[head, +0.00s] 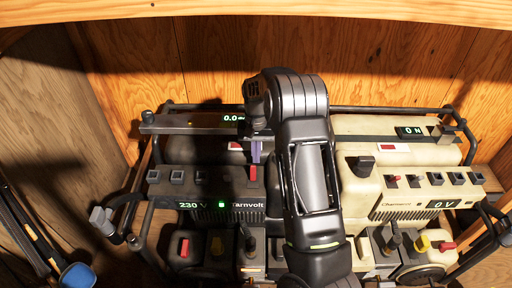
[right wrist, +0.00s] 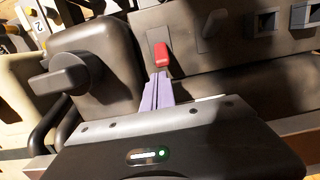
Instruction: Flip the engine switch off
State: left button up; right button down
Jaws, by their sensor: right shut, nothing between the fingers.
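The dark generator marked Tarnvolt (head: 170,205) stands on the left, its display reading 230 V beside a lit green lamp (head: 221,204). Its red switch (head: 253,173) is on the upper front panel; the switch (right wrist: 162,54) also shows in the right wrist view. My right gripper (head: 256,152) has its purple fingers shut and empty, and its arm covers the middle of the head view. In the right wrist view the fingertips (right wrist: 160,77) are right at the near end of the red switch; I cannot tell whether they touch. My left gripper is out of view.
A cream generator (head: 375,207) stands on the right, its display reading 0 V. A dark knob (right wrist: 65,77) juts out beside the fingers in the right wrist view. Metal frame bars surround both machines. A wooden wall (head: 390,50) closes the back.

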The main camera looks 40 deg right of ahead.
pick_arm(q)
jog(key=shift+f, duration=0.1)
pick_arm(e)
jog(key=shift+f, duration=0.5)
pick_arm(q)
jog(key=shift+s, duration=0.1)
pick_arm(e)
jog(key=shift+a, duration=0.1)
